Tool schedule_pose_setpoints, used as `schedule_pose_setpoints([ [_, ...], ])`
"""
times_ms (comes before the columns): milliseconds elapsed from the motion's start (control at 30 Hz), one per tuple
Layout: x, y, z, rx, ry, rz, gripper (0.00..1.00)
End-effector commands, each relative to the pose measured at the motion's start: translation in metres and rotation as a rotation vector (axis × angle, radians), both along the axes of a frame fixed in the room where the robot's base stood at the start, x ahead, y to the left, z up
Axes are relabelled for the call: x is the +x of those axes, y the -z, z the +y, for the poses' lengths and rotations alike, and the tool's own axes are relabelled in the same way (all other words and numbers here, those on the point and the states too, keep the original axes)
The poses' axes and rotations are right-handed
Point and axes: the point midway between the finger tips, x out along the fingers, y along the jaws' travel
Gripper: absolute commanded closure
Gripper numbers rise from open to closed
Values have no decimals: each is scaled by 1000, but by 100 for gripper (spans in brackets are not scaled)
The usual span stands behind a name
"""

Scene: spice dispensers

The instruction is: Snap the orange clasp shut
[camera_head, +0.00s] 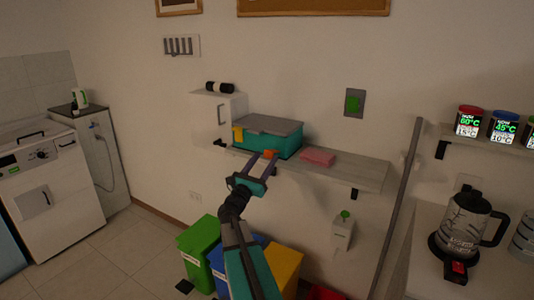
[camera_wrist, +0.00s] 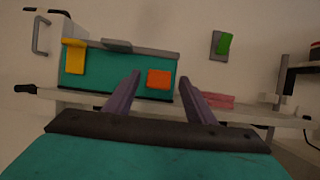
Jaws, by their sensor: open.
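A teal box (camera_head: 262,143) with a grey lid (camera_head: 270,124) sits on the wall shelf; the lid looks lowered. The orange clasp (camera_head: 270,154) is on the right part of its front. In the wrist view the orange clasp (camera_wrist: 159,79) lies on the teal front, with a teal strip between it and the grey lid rim (camera_wrist: 150,51). A yellow clasp (camera_wrist: 75,58) at the left reaches up to the rim. My gripper (camera_head: 264,161) is open and empty in front of the box. In the wrist view its fingertips (camera_wrist: 160,77) stand either side of the orange clasp; contact cannot be told.
A pink block (camera_head: 318,157) lies on the shelf (camera_head: 365,173) right of the box. A white cabinet (camera_head: 213,115) stands to the left. A green switch (camera_head: 354,102) is on the wall above. Colored bins (camera_head: 199,240) stand below.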

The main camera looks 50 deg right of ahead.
Motion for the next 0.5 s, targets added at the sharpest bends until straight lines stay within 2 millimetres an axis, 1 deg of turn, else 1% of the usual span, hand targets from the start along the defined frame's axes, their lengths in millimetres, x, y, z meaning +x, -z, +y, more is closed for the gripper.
schedule_pose_setpoints([
  [33, 3, -5, -8, -1, 2, 0, 50],
  [200, 7, -11, -23, -1, 0, 1, 50],
  [333, 8, -13, -30, -1, 1, -1, 50],
  [500, 8, -14, -33, -1, 0, 0, 50],
])
